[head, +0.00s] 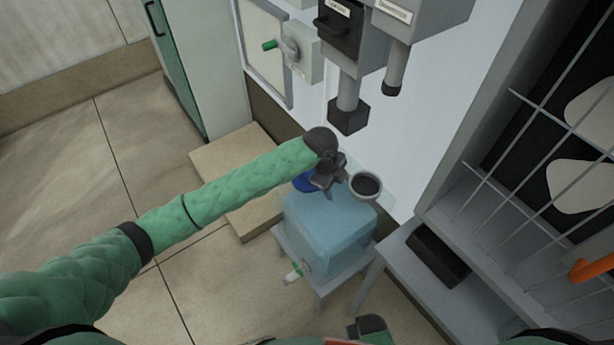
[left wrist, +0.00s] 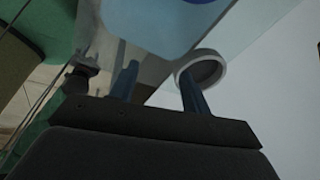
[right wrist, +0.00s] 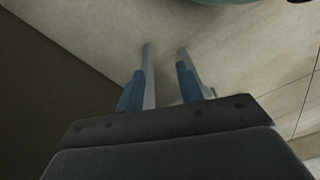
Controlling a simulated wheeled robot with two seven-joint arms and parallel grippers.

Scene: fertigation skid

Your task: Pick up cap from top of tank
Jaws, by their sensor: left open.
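The tank (head: 325,235) is a translucent light-blue box on a small grey stand in the head view; it also shows in the left wrist view (left wrist: 160,25). A blue round cap (head: 304,182) is on its top, partly hidden by my left gripper (head: 330,180). A pale round piece with a dark inside (head: 366,186) sits right of the gripper; it shows in the left wrist view (left wrist: 222,66), behind one finger. My left gripper is open above the tank top, holding nothing visible. My right gripper (right wrist: 166,50) has its fingers apart and empty over the floor.
Grey dispensers hang on the wall, one with a dark outlet (head: 349,116) just above my left gripper. A grey bench with a black tray (head: 437,255) and a wire rack (head: 545,165) stand right. A low beige step (head: 240,160) lies behind my left forearm.

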